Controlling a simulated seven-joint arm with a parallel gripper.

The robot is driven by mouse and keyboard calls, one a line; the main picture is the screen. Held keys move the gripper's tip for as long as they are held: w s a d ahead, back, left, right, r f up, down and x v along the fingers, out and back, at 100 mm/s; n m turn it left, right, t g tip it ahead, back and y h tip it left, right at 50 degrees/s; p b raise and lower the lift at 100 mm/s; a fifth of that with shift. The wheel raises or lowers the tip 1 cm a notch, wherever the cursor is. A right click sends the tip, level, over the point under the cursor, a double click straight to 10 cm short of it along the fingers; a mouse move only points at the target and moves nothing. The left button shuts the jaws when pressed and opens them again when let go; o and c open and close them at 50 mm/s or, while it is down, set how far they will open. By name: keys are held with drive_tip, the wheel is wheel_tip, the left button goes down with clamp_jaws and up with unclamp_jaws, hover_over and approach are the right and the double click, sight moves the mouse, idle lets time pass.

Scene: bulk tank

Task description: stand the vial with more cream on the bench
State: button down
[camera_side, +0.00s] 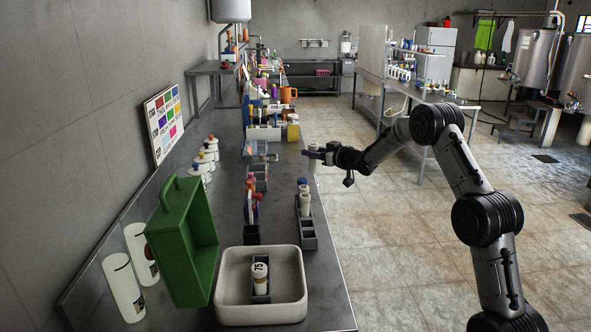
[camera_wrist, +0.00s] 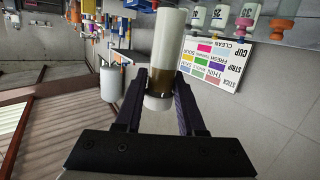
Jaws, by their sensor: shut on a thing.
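My gripper (camera_side: 318,156) is shut on a vial (camera_side: 313,167) and holds it in the air beside the right edge of the bench (camera_side: 335,290). In the wrist view the vial (camera_wrist: 169,38) sits between the two dark purple fingers (camera_wrist: 160,92); it has a pale greyish length, a brown band and a whitish end. Another vial (camera_side: 305,203), pale with a blue cap above it, stands in a dark rack (camera_side: 308,240) on the bench. A capped vial with a black-marked label (camera_side: 260,273) stands in a small holder in the pale tray (camera_side: 230,310). I cannot compare cream levels.
A green crate (camera_side: 185,245) stands tilted left of the tray, beside white cylinders (camera_side: 123,285). Racks with coloured items (camera_side: 252,205) run along the bench. A colour chart (camera_side: 162,120) leans on the wall and also shows in the wrist view (camera_wrist: 211,62). Bare bench lies around the near rack.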

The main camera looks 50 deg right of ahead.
drive_tip(key=shift+w+d+f, duration=0.9)
drive_tip(key=shift+w+f, duration=0.95)
drive_tip(key=shift+f, duration=0.2)
drive_tip(key=shift+w+d+f, duration=0.95)
drive_tip(key=shift+w+f, duration=0.95)
drive_tip(key=shift+f, duration=0.2)
drive_tip(key=shift+w+d+f, duration=0.9)
drive_tip(key=shift+w+f, duration=0.95)
drive_tip(key=shift+f, duration=0.2)
drive_tip(key=shift+f, duration=0.1)
drive_tip(key=c, duration=0.5)
unclamp_jaws()
